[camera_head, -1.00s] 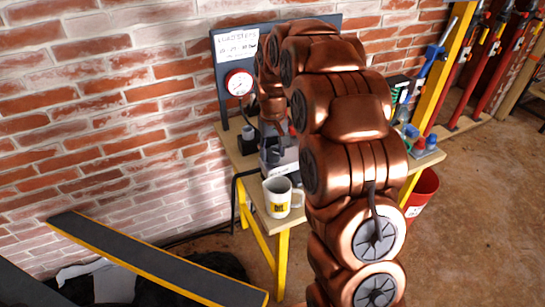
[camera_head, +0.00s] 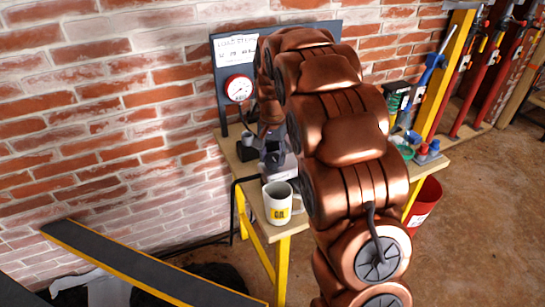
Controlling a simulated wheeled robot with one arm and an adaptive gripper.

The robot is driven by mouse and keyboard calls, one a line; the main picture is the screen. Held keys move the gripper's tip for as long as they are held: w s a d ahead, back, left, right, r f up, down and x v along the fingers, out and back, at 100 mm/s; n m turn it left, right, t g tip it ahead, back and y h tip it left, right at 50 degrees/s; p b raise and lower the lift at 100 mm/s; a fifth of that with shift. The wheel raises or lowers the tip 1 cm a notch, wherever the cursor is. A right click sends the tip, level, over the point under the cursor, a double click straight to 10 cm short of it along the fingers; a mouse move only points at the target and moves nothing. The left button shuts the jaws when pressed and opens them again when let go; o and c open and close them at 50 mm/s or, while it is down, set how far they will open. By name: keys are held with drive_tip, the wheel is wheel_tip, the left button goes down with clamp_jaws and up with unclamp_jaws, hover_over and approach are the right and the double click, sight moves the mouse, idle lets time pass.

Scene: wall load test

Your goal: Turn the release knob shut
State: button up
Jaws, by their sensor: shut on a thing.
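My gripper (camera_head: 271,141) points down at the pump (camera_head: 279,168) on the bench, below the dial gauge. It is small and dark in the view, and my copper arm covers much of it. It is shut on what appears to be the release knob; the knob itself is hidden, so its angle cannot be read. The round white gauge (camera_head: 239,88) with a red rim is on the dark upright panel (camera_head: 222,67), left of my arm. Its needle is too small to read surely.
A white mug (camera_head: 278,205) stands at the bench's near edge, close to my arm. The wooden bench (camera_head: 226,147) has yellow legs. Small bottles and tools (camera_head: 428,150) lie right of my arm. A red bucket (camera_head: 424,199) is below. A dark, yellow-edged ramp (camera_head: 140,262) lies front left.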

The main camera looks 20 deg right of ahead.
sight(273, 157)
idle(0.5)
drive_tip(key=o, duration=1.1)
drive_tip(key=shift+o, duration=0.2)
wheel_tip(273, 157, up, 12)
idle(0.3)
